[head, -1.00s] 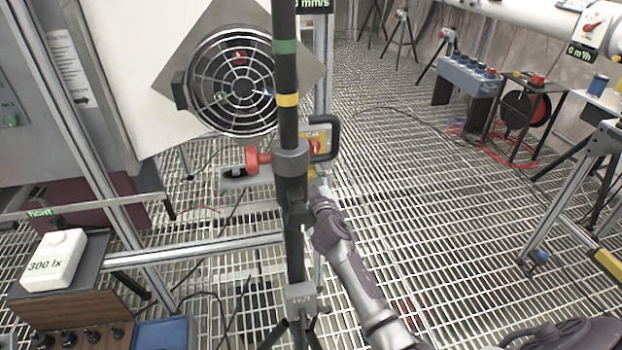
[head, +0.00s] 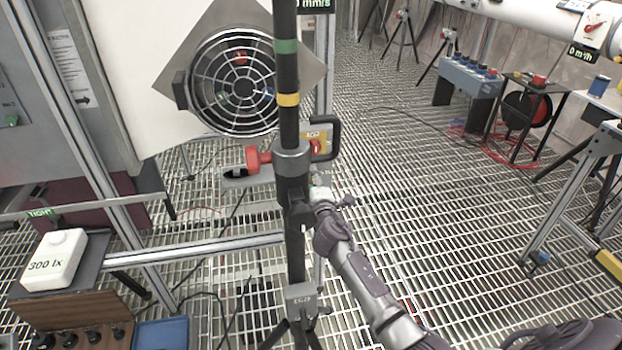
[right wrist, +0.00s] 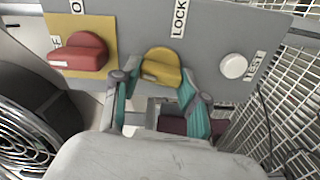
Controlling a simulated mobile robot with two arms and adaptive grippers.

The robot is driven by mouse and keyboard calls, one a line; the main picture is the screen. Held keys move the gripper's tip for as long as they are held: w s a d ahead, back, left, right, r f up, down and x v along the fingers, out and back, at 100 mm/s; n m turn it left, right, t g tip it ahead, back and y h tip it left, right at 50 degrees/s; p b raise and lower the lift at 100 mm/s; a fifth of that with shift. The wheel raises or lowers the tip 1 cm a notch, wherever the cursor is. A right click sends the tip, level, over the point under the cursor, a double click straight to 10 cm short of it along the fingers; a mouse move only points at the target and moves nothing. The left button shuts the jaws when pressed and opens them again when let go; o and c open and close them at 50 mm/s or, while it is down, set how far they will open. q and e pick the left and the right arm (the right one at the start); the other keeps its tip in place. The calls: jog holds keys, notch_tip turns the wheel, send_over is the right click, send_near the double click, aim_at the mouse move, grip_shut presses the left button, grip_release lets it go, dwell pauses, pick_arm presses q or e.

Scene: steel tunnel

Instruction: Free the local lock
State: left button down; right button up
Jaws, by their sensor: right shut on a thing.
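In the right wrist view a grey panel (right wrist: 225,30) carries a yellow lock knob (right wrist: 162,65) beside the LOCK label. My right gripper (right wrist: 160,88) is shut on this knob, with one teal-padded finger on each side of it. To its left is a red OFF switch knob (right wrist: 80,55) on a yellow plate. To its right is a white TEST button (right wrist: 233,66). In the head view my right gripper (head: 318,192) is at the dark pole, below the red switch on its yellow plate (head: 322,136). The pole partly hides the panel, and the lock knob is hidden there. My left gripper is not in view.
A dark upright pole (head: 289,65) with green and yellow bands stands right before the panel. A caged fan (head: 235,85) is behind it on the left. A black handle (head: 334,138) sticks out beside the yellow plate. Open grating floor (head: 420,200) lies to the right.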

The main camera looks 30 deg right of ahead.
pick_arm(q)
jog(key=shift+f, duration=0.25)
pick_arm(e)
jog(key=shift+f+n, duration=0.15)
jog(key=shift+n, duration=0.95)
jog(key=o, duration=1.1)
jog(key=shift+o, duration=0.2)
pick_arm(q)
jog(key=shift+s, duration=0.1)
pick_arm(e)
jog(key=v, duration=1.2)
